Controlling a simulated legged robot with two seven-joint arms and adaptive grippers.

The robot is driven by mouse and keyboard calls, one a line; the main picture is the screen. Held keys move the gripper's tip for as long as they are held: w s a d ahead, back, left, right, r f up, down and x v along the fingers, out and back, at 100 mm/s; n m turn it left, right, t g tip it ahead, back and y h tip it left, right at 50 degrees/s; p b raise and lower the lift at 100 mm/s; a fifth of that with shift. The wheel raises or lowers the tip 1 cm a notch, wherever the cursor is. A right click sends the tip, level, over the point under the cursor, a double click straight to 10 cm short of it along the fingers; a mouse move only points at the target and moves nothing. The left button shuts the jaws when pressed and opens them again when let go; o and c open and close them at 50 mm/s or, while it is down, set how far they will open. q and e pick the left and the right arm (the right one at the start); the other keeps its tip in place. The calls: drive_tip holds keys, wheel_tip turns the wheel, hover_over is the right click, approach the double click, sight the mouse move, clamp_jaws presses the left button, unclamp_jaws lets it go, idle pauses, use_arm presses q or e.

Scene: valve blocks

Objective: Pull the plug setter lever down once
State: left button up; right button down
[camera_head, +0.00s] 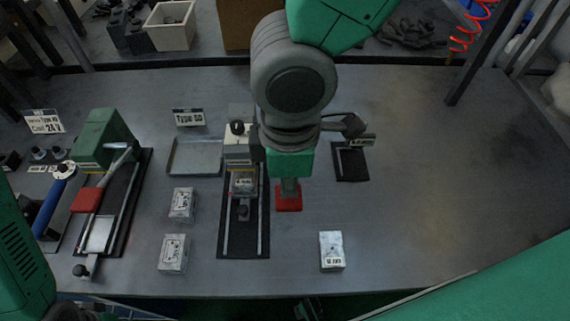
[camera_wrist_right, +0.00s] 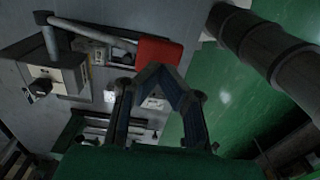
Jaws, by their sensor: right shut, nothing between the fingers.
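The plug setter (camera_head: 240,150) stands at the middle of the table, with a block (camera_head: 243,183) on its rails. A red lever handle (camera_head: 288,198) shows to the right of it, partly covered by my right arm. In the right wrist view, the red handle (camera_wrist_right: 160,52) sits at the end of a grey lever arm (camera_wrist_right: 95,30). My right gripper (camera_wrist_right: 162,73) is shut and empty, its fingertips overlapping the handle's lower edge in the picture; I cannot tell whether they touch. My left arm shows at the left edge, but its gripper is out of view.
A green press (camera_head: 105,135) with another red-handled lever (camera_head: 88,200) stands at the left. White blocks (camera_head: 173,254) lie between the stations, and another (camera_head: 332,251) lies at right. A tray (camera_head: 195,158) sits behind. The table's right side is clear.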

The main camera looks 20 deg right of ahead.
sight(286, 200)
drive_tip(key=shift+d+f+b, duration=0.2)
drive_tip(key=shift+f+b, duration=0.5)
drive_tip(key=shift+f, duration=0.45)
drive_tip(key=shift+a+f+b, duration=0.15)
drive_tip(key=shift+f+b, duration=0.35)
drive_tip(key=shift+f, duration=0.2)
drive_tip(key=shift+a+f+b, duration=0.15)
drive_tip(key=shift+f+b, duration=0.35)
drive_tip(key=shift+f, duration=0.2)
drive_tip(key=shift+f+b, duration=2.3)
drive_tip(key=shift+f, duration=0.9)
wheel_tip(286, 200, up, 15)
drive_tip(key=p, duration=1.5)
drive_tip(key=shift+d+r, duration=0.1)
